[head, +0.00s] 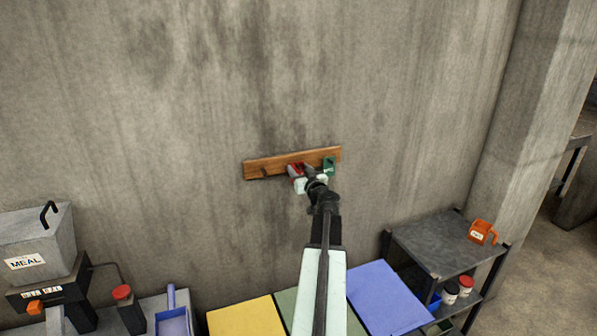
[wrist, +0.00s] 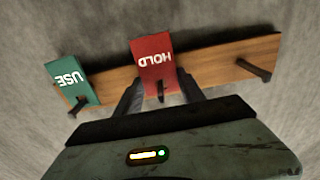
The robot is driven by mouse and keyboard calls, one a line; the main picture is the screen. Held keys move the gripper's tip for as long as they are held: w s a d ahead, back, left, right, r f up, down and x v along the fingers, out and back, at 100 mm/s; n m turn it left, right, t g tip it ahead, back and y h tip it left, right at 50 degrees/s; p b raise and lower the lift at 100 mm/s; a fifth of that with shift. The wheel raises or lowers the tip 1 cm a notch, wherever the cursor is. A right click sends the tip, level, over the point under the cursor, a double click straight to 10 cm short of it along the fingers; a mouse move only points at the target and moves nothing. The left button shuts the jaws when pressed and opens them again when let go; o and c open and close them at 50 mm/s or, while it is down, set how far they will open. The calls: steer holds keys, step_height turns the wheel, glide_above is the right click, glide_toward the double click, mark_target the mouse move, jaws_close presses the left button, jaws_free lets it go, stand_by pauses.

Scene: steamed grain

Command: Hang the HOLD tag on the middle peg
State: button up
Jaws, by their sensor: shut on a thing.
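The red HOLD tag (wrist: 154,60) is between the fingers of my gripper (wrist: 160,90), which is shut on it, at the middle of the wooden peg board (wrist: 215,66). In the wrist view its lettering is upside down. The dark middle peg (wrist: 161,91) shows in front of the tag's lower part in that view. I cannot tell for sure whether it passes through the tag's hole. In the head view, my gripper (head: 306,178) hides most of the tag (head: 295,170) and the board's (head: 280,162) middle.
A green USE tag (wrist: 70,80) hangs on the peg at the board's right end in the head view (head: 329,166). The other end peg (wrist: 254,68) is bare. Below are yellow (head: 245,318) and blue (head: 385,298) panels and a dark shelf (head: 435,243). The wall around is clear.

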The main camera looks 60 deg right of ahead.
steer(key=o, duration=1.4)
steer(key=shift+a, duration=0.1)
steer(key=v, duration=0.7)
steer(key=shift+s+a, duration=0.2)
steer(key=shift+s, duration=0.1)
